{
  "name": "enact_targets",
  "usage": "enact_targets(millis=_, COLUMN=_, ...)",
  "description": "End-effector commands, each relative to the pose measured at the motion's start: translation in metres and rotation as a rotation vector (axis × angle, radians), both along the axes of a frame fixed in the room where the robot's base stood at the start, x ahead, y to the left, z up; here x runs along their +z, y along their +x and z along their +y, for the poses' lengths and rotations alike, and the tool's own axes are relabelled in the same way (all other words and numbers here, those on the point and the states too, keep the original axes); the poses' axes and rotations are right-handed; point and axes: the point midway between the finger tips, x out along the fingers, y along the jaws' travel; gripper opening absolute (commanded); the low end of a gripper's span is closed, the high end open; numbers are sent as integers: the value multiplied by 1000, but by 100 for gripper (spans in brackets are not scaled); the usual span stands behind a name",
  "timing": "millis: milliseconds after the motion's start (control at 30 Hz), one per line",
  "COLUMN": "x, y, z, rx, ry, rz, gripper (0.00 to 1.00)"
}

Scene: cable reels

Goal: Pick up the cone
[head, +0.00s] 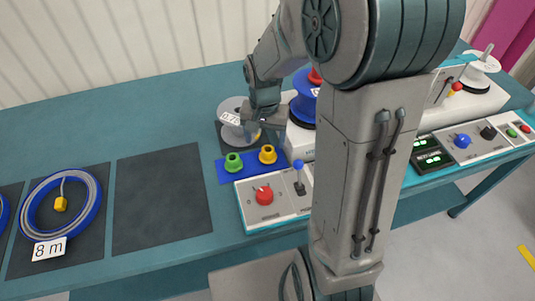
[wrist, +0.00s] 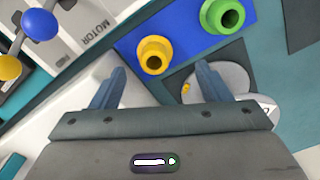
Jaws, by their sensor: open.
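Two hollow cone-shaped pieces stand on a blue mat (head: 250,172): a green one (head: 233,162) on the left and a yellow one (head: 267,154) on the right. In the wrist view the yellow cone (wrist: 154,55) shows just beyond my fingertips, between their lines, and the green cone (wrist: 224,15) is at the upper right. My gripper (wrist: 160,68) is open with nothing between its fingers. In the head view my gripper (head: 264,125) hangs just behind the cones, partly hidden by my arm.
A control box (head: 250,215) with a red knob and blue-topped lever is in front. A blue reel (head: 304,104) stands to the right. An empty dark pad (head: 160,200) lies left.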

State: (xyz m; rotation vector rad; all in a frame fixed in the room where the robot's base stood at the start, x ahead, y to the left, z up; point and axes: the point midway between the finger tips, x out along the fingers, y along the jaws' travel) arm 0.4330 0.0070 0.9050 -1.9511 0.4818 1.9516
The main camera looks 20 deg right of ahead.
Motion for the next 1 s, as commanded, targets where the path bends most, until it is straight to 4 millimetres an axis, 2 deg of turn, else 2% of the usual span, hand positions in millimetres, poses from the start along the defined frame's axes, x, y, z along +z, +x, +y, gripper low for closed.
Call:
enact_targets(millis=133, x=-12, y=-1, z=-3, rx=-1, ry=1, rz=4, gripper=70)
enact_targets(millis=400, x=-49, y=-1, z=-8, rx=1, ry=1, rz=3, gripper=70)
enact_targets(millis=700, x=-54, y=-1, z=-8, rx=0, ry=0, rz=0, gripper=70)
enact_targets(millis=733, x=-54, y=-1, z=-8, rx=0, ry=0, rz=0, gripper=64)
enact_targets(millis=800, x=-54, y=-1, z=-9, rx=0, ry=0, rz=0, gripper=45)
enact_targets(millis=900, x=-54, y=-1, z=-9, rx=0, ry=0, rz=0, gripper=22)
enact_targets(millis=1000, x=-53, y=-1, z=-9, rx=0, ry=0, rz=0, gripper=22)
